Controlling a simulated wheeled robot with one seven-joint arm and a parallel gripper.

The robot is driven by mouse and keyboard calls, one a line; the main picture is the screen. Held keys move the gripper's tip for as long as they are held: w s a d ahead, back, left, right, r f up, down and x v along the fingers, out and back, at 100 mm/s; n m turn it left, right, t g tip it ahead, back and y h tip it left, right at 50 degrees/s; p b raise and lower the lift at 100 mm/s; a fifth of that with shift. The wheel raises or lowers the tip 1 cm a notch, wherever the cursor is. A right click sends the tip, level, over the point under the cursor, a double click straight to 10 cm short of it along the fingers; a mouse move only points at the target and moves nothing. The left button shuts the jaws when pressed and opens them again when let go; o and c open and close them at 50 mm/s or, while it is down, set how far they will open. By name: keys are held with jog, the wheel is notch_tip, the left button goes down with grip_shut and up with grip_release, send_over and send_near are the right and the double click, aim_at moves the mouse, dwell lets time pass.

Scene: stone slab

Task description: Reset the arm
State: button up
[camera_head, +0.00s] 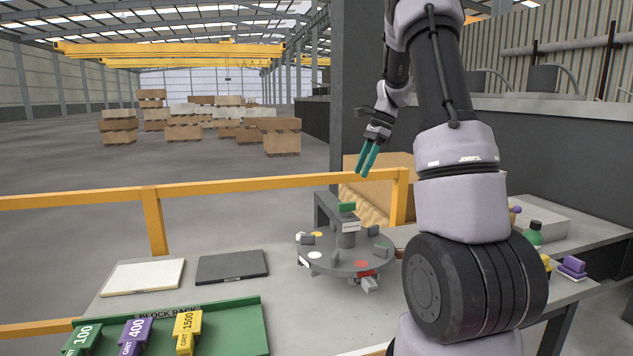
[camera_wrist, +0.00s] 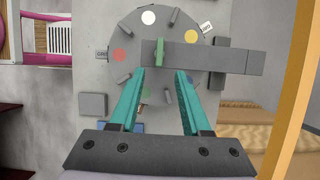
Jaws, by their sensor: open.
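My gripper (camera_head: 367,160) hangs in the air above the grey turntable (camera_head: 322,268), its teal fingers pointing down and to the left. In the wrist view, the two teal fingers (camera_wrist: 163,100) are spread apart with nothing held between them.
A green block rack (camera_head: 235,322) with green, purple and yellow labelled grit blocks stands at front left. A white slab (camera_head: 144,277) and a dark slab (camera_head: 232,265) lie behind it. Bottles and purple blocks (camera_head: 572,267) are at right. A yellow railing (camera_head: 250,184) runs behind the bench.

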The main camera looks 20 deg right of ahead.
jog(key=s+a+r+n+t+h, duration=0.1)
jog(key=s+a+r+n+t, duration=0.2)
jog(key=s+a+r+n, duration=0.6)
jog(key=s+a+r+n+t, duration=0.1)
jog(key=s+a+n+t, duration=0.1)
jog(key=s, duration=0.7)
jog(key=s+a+r+n+t+h, duration=0.1)
jog(key=s+a+n+t, duration=0.1)
jog(key=s, duration=0.7)
jog(key=shift+a+r+n+h, duration=0.3)
jog(key=shift+a+n, duration=0.1)
jog(key=shift+n, duration=0.2)
